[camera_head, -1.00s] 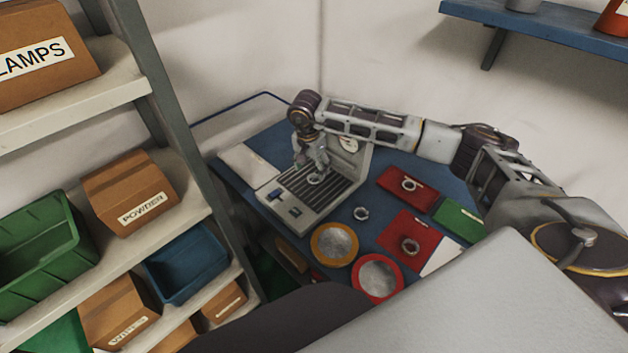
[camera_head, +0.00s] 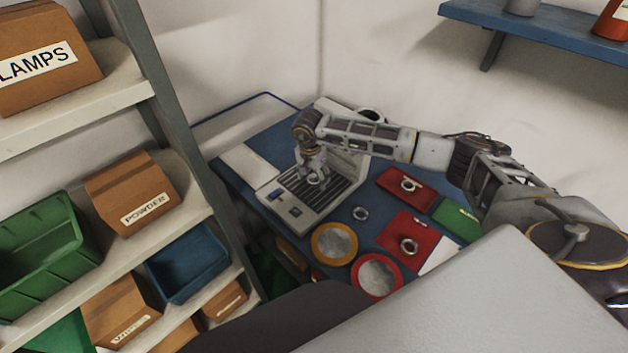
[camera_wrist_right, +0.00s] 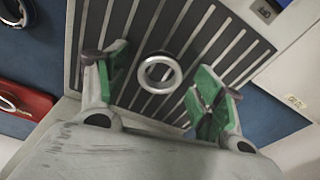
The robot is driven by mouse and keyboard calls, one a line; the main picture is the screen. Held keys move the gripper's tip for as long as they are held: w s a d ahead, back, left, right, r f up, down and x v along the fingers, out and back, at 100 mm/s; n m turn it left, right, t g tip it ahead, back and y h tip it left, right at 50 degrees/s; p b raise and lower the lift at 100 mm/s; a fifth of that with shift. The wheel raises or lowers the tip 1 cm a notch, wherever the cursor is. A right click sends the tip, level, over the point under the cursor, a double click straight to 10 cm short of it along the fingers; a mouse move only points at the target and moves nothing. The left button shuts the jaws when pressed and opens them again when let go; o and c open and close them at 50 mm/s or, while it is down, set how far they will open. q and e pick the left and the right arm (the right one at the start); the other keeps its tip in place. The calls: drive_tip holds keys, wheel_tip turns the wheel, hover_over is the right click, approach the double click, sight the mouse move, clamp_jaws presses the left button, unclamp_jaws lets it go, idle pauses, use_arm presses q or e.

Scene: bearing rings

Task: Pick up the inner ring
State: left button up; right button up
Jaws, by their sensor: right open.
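The inner ring, a small shiny metal ring (camera_wrist_right: 162,90), lies flat on the dark slatted plate of the grey machine (camera_wrist_right: 186,35). In the head view the ring (camera_head: 317,184) is partly hidden by my right gripper (camera_head: 313,172). That gripper points down just above the plate. In the right wrist view the gripper (camera_wrist_right: 160,92) is open, its two green-padded fingers on either side of the ring. I see a gap between the ring and each finger and no contact. My left gripper is not in view.
Two red mats (camera_head: 427,233) with rings, a loose ring (camera_head: 360,219), a green mat (camera_head: 457,218), and yellow-rimmed (camera_head: 334,264) and red-rimmed (camera_head: 357,277) round dishes share the blue table. The machine's upright back stands behind my wrist. A shelf rack (camera_head: 150,110) stands at the left.

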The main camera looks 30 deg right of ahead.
drive_tip(key=c, duration=1.2)
drive_tip(key=shift+c, duration=0.2)
drive_tip(key=shift+r, duration=0.15)
wheel_tip(320, 180, up, 10)
drive_tip(key=b, duration=0.1)
idle(0.3)
